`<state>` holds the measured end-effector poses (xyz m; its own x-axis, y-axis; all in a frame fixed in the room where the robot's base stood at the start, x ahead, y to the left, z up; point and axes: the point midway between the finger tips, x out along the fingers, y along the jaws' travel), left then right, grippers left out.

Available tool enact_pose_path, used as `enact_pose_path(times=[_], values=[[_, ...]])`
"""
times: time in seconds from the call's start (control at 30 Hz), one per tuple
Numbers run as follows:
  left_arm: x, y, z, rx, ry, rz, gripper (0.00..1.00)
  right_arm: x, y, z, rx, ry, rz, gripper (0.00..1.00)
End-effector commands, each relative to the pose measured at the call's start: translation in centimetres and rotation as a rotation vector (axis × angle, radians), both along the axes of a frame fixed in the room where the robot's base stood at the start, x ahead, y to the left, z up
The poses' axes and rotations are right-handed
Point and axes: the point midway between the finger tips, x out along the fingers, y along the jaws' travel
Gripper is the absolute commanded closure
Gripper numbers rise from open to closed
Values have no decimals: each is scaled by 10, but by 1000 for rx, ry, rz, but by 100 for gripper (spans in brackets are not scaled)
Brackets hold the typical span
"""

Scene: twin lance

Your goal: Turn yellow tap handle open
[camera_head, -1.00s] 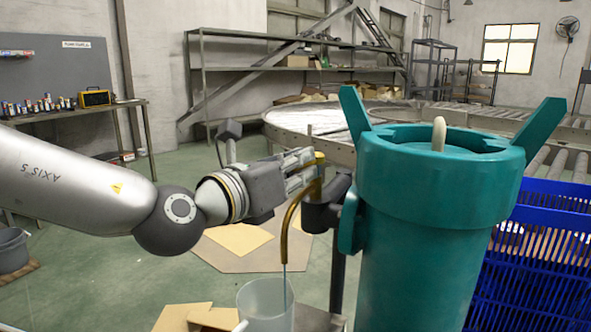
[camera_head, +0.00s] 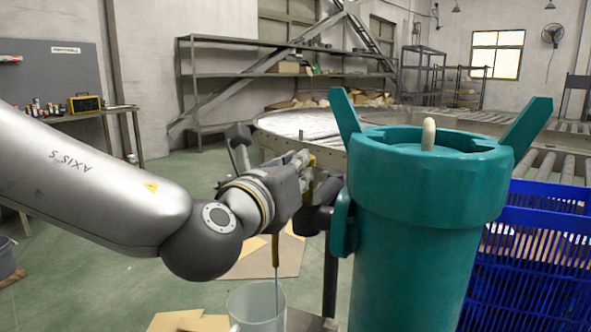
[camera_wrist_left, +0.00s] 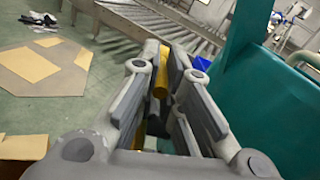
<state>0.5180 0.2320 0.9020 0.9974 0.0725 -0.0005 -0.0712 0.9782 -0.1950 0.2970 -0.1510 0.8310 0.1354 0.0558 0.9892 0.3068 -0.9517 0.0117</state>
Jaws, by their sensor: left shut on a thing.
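The yellow tap handle shows in the left wrist view (camera_wrist_left: 161,72) as a yellow bar between my fingers, and its top shows in the head view (camera_head: 312,160). My left gripper (camera_head: 305,168) is shut on it, beside the dark tap body (camera_head: 318,218) on the left side of the teal tank (camera_head: 420,250). A yellow spout (camera_head: 276,248) points down below the gripper, partly hidden. A thin pale blue stream (camera_head: 277,283) runs from it into a clear container (camera_head: 257,308). My right gripper is out of view.
A blue slatted crate (camera_head: 530,265) stands right of the tank. Flat cardboard (camera_head: 265,262) lies on the floor behind the container. Shelves (camera_head: 290,75) and a roller conveyor (camera_head: 560,165) are at the back. The tank stands close beside my gripper.

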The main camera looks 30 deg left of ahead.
Motion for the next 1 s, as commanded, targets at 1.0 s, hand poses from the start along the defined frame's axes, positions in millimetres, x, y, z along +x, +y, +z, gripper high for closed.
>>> enact_pose_path(times=[1.0], values=[[0,1,96,-2,-1,1,67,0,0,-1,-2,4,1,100]])
